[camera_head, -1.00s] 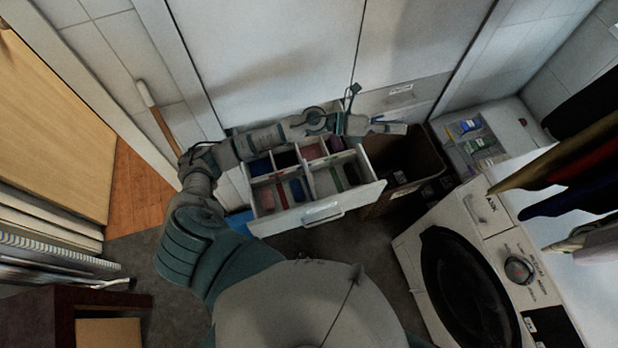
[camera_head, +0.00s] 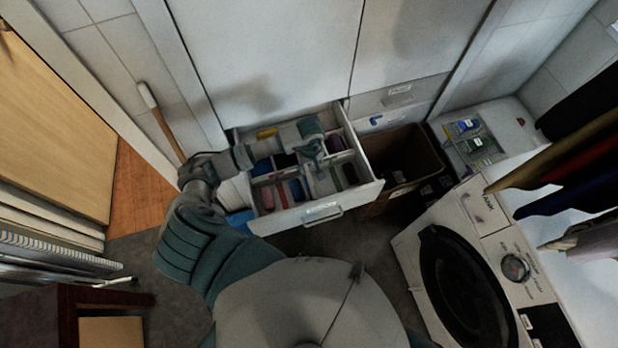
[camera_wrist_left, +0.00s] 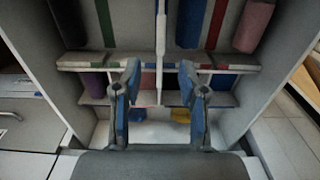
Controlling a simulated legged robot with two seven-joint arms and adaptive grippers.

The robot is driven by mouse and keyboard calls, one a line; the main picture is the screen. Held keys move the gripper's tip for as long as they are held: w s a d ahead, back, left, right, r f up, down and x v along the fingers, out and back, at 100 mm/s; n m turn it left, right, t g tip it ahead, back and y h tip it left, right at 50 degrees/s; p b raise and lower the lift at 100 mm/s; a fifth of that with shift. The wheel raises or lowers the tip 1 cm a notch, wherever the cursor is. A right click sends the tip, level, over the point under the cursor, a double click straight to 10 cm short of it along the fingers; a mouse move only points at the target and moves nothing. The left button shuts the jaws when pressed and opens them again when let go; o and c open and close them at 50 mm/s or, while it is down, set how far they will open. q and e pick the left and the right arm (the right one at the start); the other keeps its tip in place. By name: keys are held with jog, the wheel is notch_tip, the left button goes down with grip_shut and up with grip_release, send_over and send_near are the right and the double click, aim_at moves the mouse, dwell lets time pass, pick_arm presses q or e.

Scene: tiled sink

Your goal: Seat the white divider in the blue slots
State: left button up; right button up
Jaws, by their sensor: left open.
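My left gripper (camera_head: 314,158) is over the middle of the open white drawer (camera_head: 322,211), pointing down into it. In the left wrist view the gripper (camera_wrist_left: 158,100) is open, with blue-grey fingers apart. A thin white divider (camera_wrist_left: 161,35) stands upright between the fingers in that view, with a visible gap to each finger. A cross partition (camera_wrist_left: 75,65) runs crosswise behind the fingers and bears small coloured marks. Blue (camera_wrist_left: 105,22), green and red stripes line the drawer floor. I cannot tell which slots the divider's ends sit in. My right gripper is not in view.
The drawer holds several coloured rolled items and a yellow item (camera_head: 267,132) at the back. A brown open box (camera_head: 403,160) stands right of the drawer. A washing machine (camera_head: 470,270) is at the lower right. A wooden stick (camera_head: 160,122) leans at the left.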

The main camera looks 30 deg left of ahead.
aim_at(310, 173)
pick_arm(q)
notch_tip(310, 173, down, 4)
jog(key=shift+d+f, duration=0.1)
jog(key=shift+f, duration=0.1)
jog(key=f, duration=0.5)
jog(key=shift+a+f+p, duration=0.25)
jog(key=shift+f+p, duration=0.1)
jog(key=shift+p, duration=0.05)
grip_shut()
